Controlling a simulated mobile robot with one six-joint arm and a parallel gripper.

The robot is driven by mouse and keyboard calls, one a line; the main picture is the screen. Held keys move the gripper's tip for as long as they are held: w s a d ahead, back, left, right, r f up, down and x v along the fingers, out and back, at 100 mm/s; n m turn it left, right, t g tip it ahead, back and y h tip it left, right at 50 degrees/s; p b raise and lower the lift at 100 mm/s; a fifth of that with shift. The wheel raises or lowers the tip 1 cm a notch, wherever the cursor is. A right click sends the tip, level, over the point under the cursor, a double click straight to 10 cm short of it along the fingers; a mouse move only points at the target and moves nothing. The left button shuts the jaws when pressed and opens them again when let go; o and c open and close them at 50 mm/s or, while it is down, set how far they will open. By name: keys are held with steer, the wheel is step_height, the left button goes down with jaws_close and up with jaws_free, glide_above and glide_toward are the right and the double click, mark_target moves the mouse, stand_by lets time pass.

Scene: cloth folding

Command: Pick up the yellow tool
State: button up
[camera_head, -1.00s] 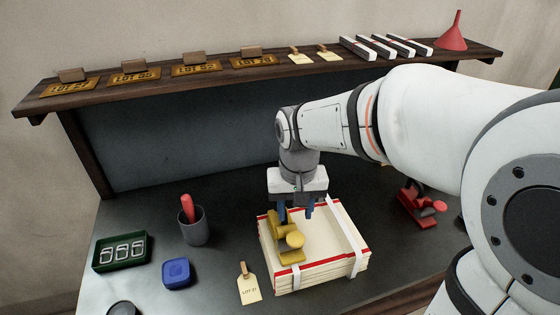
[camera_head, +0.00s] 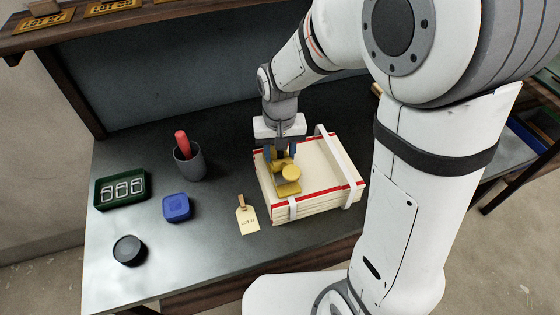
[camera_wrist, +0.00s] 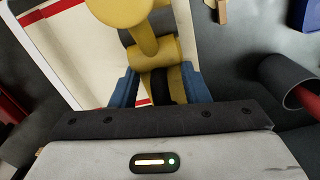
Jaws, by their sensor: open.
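The yellow tool (camera_head: 288,175) has a round knob and a flat foot and stands on a stack of cream sheets (camera_head: 320,170) with red edges, bound by white straps. It also shows in the wrist view (camera_wrist: 152,50), with a dark band near my gripper. My gripper (camera_head: 281,154) points down at the tool's rear part. In the wrist view its blue fingers (camera_wrist: 160,90) stand on either side of the tool's yellow and dark body. The jaws are open. Whether a finger touches the tool cannot be told.
On the dark table, left of the stack, are a cream tag (camera_head: 247,217), a blue box (camera_head: 177,207), a grey cup (camera_head: 190,162) with a red-handled item, a green tray (camera_head: 123,187) and a black round lid (camera_head: 129,250). Bare table lies between them.

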steer(key=shift+c, duration=0.4)
jaws_close()
stand_by(0.9)
